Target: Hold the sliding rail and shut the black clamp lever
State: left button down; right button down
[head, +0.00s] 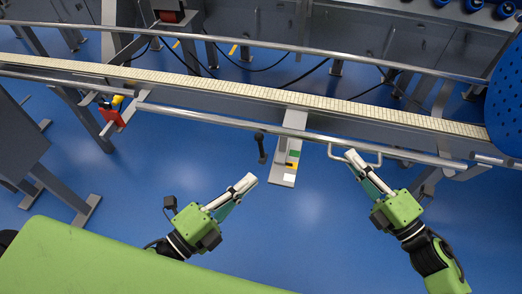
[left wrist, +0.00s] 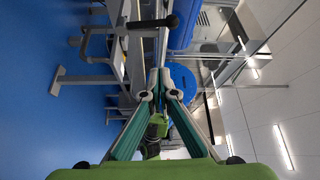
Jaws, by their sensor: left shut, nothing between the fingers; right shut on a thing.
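The sliding rail (head: 220,123) is a long metal tube along the front of the conveyor, with a U-shaped handle (head: 375,161) at its right part. My right gripper (head: 351,156) is shut on this handle. The black clamp lever (head: 261,148) hangs below the rail, left of a grey bracket plate. It also shows in the left wrist view as a dark rod with a round knob (left wrist: 172,21). My left gripper (head: 251,179) is shut and empty, below and apart from the lever. Its fingertips (left wrist: 159,74) meet in the left wrist view.
The grey bracket plate (head: 287,160) with coloured patches stands just right of the lever. A beige conveyor belt (head: 230,87) runs behind the rail. A red and yellow part (head: 112,108) sits at left, and a blue perforated disc (head: 506,100) at right. Blue floor is free below the rail.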

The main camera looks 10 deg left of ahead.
aim_at(261, 152)
jog(key=shift+f, duration=0.1)
pick_arm(q)
jog(key=x, duration=1)
jog(key=a, duration=0.4)
jog(key=shift+w+f, duration=0.2)
jog(key=shift+w, duration=0.2)
